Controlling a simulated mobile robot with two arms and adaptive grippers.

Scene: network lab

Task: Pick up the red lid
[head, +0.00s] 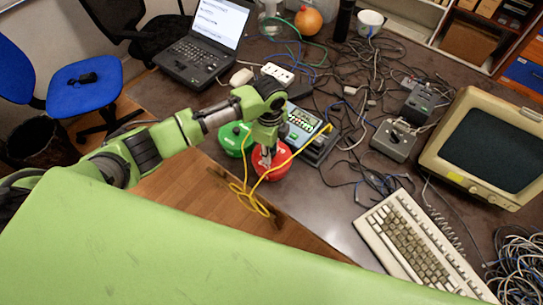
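The red lid (278,172) is a round red piece at the near edge of the dark table, in the middle of the head view. My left gripper (267,160) points down at the red lid from above, at its left part. The fingers look close together, but they are too small to tell whether they are shut on it or only touch it. A round green piece (233,137) lies just left of the red one, partly behind my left arm. My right gripper is not in view.
A yellow cable (286,161) loops over the red lid and hangs off the table edge. A network device (300,128) stands right behind it. A laptop (200,45), tangled cables, a keyboard (415,245) and a monitor (490,145) crowd the table (325,210).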

